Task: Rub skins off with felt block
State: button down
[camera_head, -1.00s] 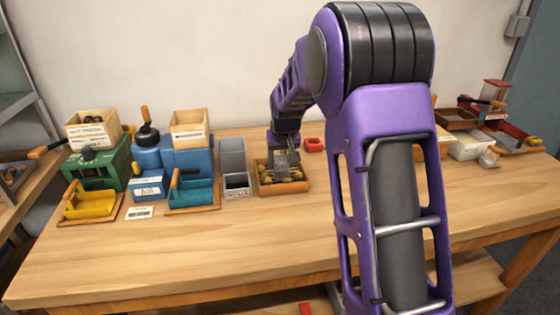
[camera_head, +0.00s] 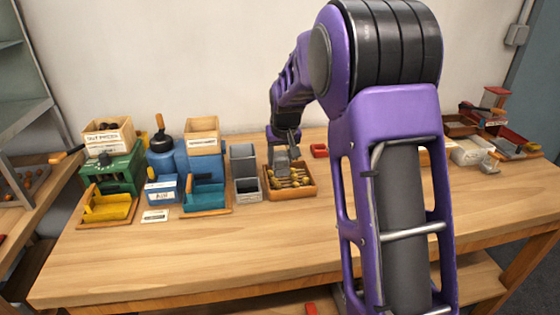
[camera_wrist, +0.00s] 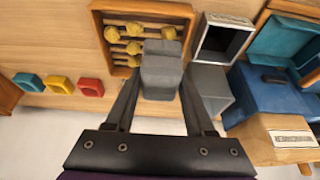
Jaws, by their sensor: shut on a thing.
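My gripper (camera_head: 283,154) is shut on a grey felt block (camera_head: 282,167). In the wrist view my gripper (camera_wrist: 160,88) has a finger on each side of the felt block (camera_wrist: 162,68). The wooden tray (camera_head: 291,195) holds several yellowish-tan chestnuts (camera_head: 294,180), lying in rows. The tray (camera_wrist: 97,36) and chestnuts (camera_wrist: 133,30) also show in the wrist view. The block is over the tray's back left part in the head view. I cannot tell whether it touches the chestnuts; it hides some of them.
Grey bins (camera_head: 243,160) stand close left of the tray. Further left are a blue machine (camera_head: 205,165), a teal scoop tray (camera_head: 204,195), a green machine (camera_head: 125,170) and a yellow tray (camera_head: 108,206). A red dish (camera_head: 319,150) sits behind right. The front tabletop is clear.

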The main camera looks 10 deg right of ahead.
jog(key=shift+r+p, duration=0.9)
jog(key=shift+r, duration=0.85)
